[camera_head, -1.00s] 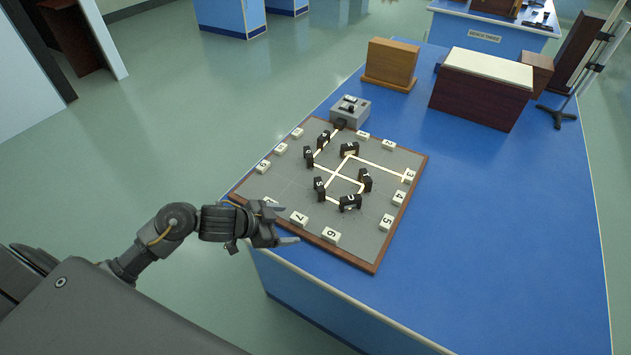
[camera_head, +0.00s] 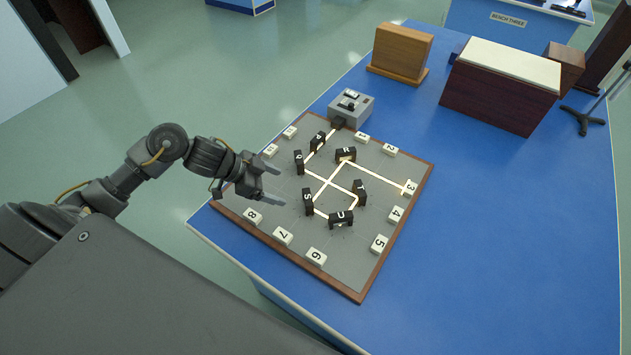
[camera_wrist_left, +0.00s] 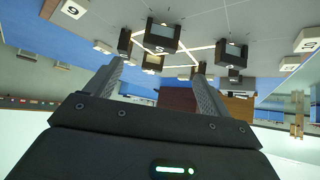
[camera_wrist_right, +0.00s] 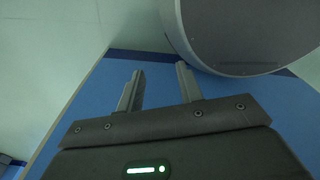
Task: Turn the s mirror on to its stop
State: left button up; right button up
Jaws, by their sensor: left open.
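The S mirror (camera_head: 308,202) is a small black block lettered S on the grey board (camera_head: 345,265), left of the middle of the mirror group. A pale beam line meets it. In the left wrist view the S mirror (camera_wrist_left: 161,38) stands upright, ahead of and between the fingers. My left gripper (camera_head: 277,188) is open and empty, over the board's left part, a short way left of the S mirror and apart from it. It also shows in the left wrist view (camera_wrist_left: 158,85). My right gripper (camera_wrist_right: 159,85) is open and empty, seen only in its wrist view.
Mirrors P (camera_head: 318,141), Q (camera_head: 299,162), R (camera_head: 345,154), T (camera_head: 360,192) and U (camera_head: 341,218) stand close around. Numbered white blocks, such as 7 (camera_head: 283,236), line the board's edges. A grey lamp box (camera_head: 351,107) stands behind. The blue bench top (camera_head: 500,230) is clear to the right.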

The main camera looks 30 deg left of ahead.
aim_at(306, 197)
pick_arm(q)
jog(key=p+x, duration=0.1)
jog(key=x, duration=0.8)
jog(key=shift+w+d, duration=0.1)
jog(key=shift+d, duration=0.05)
jog(key=shift+w+d+f, duration=0.3)
jog(key=shift+d+f, duration=0.05)
jog(key=shift+f, duration=0.15)
pick_arm(e)
jog(key=shift+d+r, duration=0.1)
jog(key=shift+r, duration=0.4)
